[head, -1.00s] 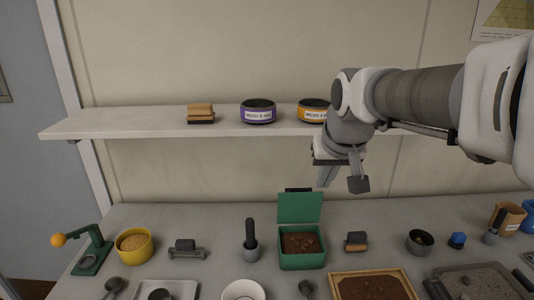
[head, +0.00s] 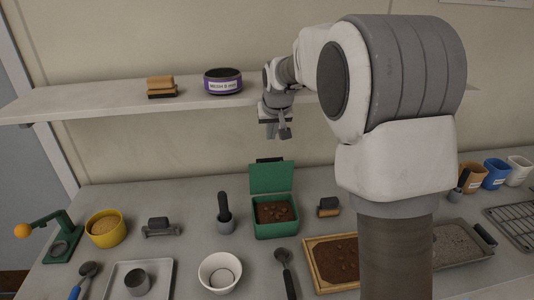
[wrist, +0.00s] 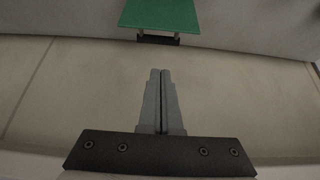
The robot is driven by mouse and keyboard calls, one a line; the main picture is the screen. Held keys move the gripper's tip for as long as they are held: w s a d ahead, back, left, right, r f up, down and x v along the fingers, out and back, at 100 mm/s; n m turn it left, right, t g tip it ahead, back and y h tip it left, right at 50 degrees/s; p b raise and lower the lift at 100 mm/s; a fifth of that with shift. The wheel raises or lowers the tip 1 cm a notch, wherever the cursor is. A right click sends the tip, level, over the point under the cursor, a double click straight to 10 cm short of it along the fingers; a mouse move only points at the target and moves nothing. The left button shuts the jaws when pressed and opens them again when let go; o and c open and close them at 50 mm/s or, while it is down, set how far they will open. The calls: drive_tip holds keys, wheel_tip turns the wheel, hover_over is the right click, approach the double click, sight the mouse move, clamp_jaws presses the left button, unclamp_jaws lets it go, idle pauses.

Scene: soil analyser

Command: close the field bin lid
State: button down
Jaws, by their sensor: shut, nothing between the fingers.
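The field bin is a small green box (head: 276,231) on the bench, holding brown soil with lumps (head: 273,212). Its green lid (head: 274,178) stands open, upright at the back edge of the bin. My gripper (head: 285,134) is above and behind the lid, near the wall and just under shelf height, apart from the lid. In the wrist view my gripper (wrist: 160,74) has its two fingers together with nothing between them. The green lid (wrist: 160,13) also shows at the top of the wrist view, with a dark hinge or handle part at its edge.
A purple sieve (head: 223,83) and a wooden brush (head: 161,86) sit on the shelf (head: 60,105) beside my arm. A soil tray (head: 308,262) lies in front.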

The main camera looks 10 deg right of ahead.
sight(270, 173)
drive_tip(key=x, duration=1.3)
drive_tip(key=shift+w+f+p, duration=0.25)
drive_tip(key=shift+f+p, duration=0.05)
drive_tip(key=shift+p, duration=0.05)
drive_tip(key=shift+s+t+b, duration=0.25)
drive_tip(key=shift+t+b, duration=0.05)
drive_tip(key=shift+b, duration=0.55)
